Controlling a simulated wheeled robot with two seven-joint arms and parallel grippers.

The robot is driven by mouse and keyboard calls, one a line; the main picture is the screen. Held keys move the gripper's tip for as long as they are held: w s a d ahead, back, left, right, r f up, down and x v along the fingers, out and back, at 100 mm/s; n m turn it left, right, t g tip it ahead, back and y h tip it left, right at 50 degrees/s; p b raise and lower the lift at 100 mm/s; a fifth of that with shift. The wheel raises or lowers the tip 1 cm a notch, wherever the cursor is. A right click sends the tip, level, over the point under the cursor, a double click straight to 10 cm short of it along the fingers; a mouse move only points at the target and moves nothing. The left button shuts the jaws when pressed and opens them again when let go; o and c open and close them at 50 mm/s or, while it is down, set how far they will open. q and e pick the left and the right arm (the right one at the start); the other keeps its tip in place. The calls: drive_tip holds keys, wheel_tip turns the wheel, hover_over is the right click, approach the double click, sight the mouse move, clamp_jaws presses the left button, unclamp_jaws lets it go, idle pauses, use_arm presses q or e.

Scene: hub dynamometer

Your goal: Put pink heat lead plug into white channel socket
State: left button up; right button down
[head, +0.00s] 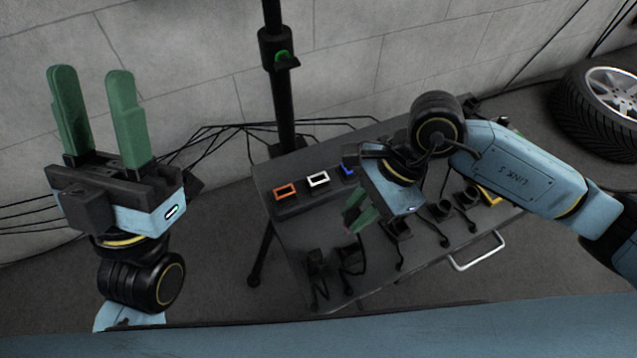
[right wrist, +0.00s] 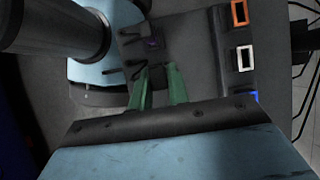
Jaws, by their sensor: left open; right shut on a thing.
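The white channel socket (head: 318,179) is a white-rimmed opening in the dark strip along the back of the bench; it also shows in the right wrist view (right wrist: 243,58). My right gripper (head: 354,220) is over the bench, in front of the socket strip and apart from it. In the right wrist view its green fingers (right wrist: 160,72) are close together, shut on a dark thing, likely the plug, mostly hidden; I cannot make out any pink. My left gripper (head: 97,85) is open and empty, pointing up at the left, away from the bench.
An orange socket (head: 285,191) and a blue socket (head: 348,170) flank the white one. Dark plugs with leads (head: 318,262) lie on the bench front, more to the right (head: 440,209). A dark purple-tinted piece (right wrist: 152,43) lies beyond the right fingertips. A black post stands behind.

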drive_tip(key=w+a+b, duration=0.4)
drive_tip(key=w+b, duration=0.1)
drive_tip(key=w, duration=0.8)
drive_tip(key=shift+a+b, duration=0.3)
drive_tip(key=shift+a, duration=0.1)
idle(0.8)
drive_tip(key=shift+w, duration=0.1)
drive_tip(key=shift+f, duration=0.45)
drive_tip(key=shift+f, duration=0.4)
idle(0.5)
drive_tip(key=shift+f, duration=1.1)
